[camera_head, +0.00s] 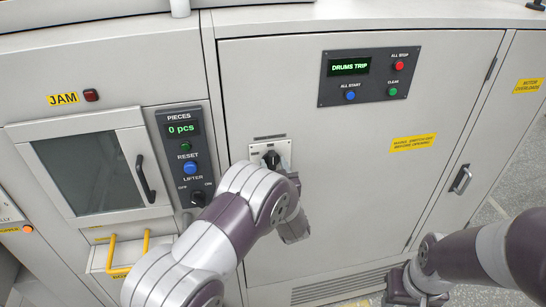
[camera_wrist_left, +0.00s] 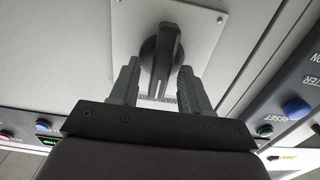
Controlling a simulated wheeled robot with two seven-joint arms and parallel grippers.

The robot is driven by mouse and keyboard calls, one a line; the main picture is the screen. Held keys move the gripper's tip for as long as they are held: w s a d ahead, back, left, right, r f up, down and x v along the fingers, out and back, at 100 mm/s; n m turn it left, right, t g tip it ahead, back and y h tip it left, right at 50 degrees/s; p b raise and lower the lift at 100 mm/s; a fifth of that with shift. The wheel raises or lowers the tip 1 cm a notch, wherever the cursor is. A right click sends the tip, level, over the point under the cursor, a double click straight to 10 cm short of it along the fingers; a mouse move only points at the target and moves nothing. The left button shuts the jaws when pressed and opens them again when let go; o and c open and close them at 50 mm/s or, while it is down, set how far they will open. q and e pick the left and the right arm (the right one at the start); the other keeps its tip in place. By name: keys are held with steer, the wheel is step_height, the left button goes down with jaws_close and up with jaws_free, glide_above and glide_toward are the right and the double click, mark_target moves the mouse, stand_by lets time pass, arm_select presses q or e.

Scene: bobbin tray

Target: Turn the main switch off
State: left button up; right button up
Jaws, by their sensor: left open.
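The main switch (camera_head: 271,159) is a black rotary knob on a pale plate on the grey cabinet door. In the left wrist view the knob (camera_wrist_left: 160,55) has a raised handle running roughly up and down the picture. My left gripper (camera_wrist_left: 158,84) is open, with one finger on each side of the handle's near end. A gap shows on both sides, and nothing is held. In the head view my left arm hides the lower part of the switch plate and most of the gripper.
Left of the switch is a panel with a PIECES display (camera_head: 181,129), a blue reset button (camera_head: 190,168) and a lifter knob (camera_head: 198,198). A DRUMS TRIP panel (camera_head: 369,76) is above right. A door handle (camera_head: 460,179) stands out at right. A yellow bar (camera_head: 111,250) juts out lower left.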

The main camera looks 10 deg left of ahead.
arm_select(q)
steer(key=shift+w+a, duration=0.25)
steer(key=shift+w, duration=0.1)
steer(key=shift+w, duration=0.1)
